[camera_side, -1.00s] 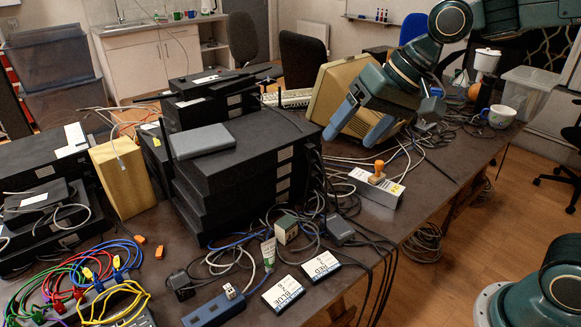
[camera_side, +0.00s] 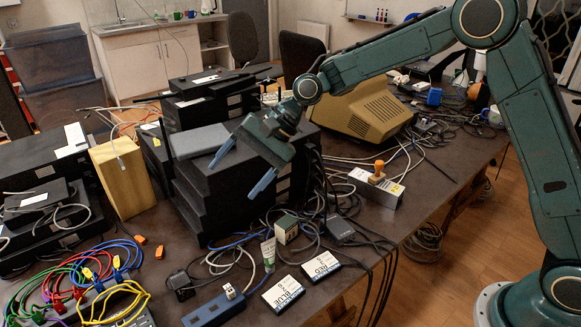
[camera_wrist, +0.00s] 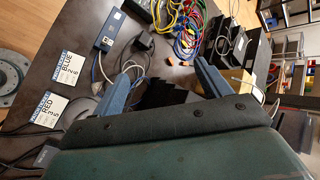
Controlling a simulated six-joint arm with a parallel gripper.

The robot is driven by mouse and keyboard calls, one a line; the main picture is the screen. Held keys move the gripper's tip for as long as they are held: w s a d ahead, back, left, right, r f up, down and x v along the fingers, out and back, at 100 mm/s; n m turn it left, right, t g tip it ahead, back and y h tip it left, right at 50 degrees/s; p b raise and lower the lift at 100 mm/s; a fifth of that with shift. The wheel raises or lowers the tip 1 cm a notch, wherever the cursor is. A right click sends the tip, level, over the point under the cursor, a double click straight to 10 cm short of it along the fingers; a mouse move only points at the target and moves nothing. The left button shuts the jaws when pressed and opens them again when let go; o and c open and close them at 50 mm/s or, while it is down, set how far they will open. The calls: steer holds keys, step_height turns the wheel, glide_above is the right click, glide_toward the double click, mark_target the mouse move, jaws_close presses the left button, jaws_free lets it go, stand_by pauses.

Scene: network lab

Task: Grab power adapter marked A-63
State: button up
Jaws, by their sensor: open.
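No marking A-63 can be read in either view, so I cannot tell which block bears it. A small black adapter-like block (camera_side: 180,285) lies on the table left of the blue power strip (camera_side: 211,311). Another dark grey block (camera_side: 340,230) lies among cables right of a small boxed item (camera_side: 286,229). A dark block also shows at the lower left of the wrist view (camera_wrist: 45,155). My gripper (camera_side: 242,168) is open and empty, angled down in front of the stacked black devices. Its two blue fingers show apart in the wrist view (camera_wrist: 166,68).
Black devices (camera_side: 213,205) stand stacked beside my gripper, with a grey box (camera_side: 202,141) on top. Two white cards (camera_side: 282,294) lie at the front edge. Tangled cables cover the middle; coloured cables (camera_side: 110,270) lie left.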

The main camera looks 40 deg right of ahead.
steer(key=w+a+f+m+g+y, duration=0.25)
steer(key=a+f+m+y, duration=0.35)
steer(key=f, duration=0.7)
steer(key=f+m, duration=0.1)
steer(key=f, duration=0.1)
steer(key=w+d+f+m, duration=0.1)
steer(key=f, duration=0.2)
steer(key=w+d+f+m+t+h, duration=0.1)
steer(key=f+m, duration=0.1)
steer(key=f, duration=0.1)
steer(key=shift+w+d+f, duration=0.1)
steer(key=shift+d, duration=0.05)
steer(key=shift+g, duration=0.25)
glide_toward(180, 281)
steer(key=shift+w+a+f, duration=0.25)
steer(key=shift+a+f, duration=0.3)
steer(key=shift+a, duration=0.15)
steer(key=shift+w+a+f, duration=0.25)
steer(key=shift+a+f, duration=0.3)
steer(key=shift+a, duration=0.15)
steer(key=shift+w+a+f, duration=0.3)
steer(key=shift+a+f, duration=0.2)
steer(key=shift+a, duration=0.25)
steer(key=shift+x, duration=2.6)
steer(key=shift+s, duration=0.2)
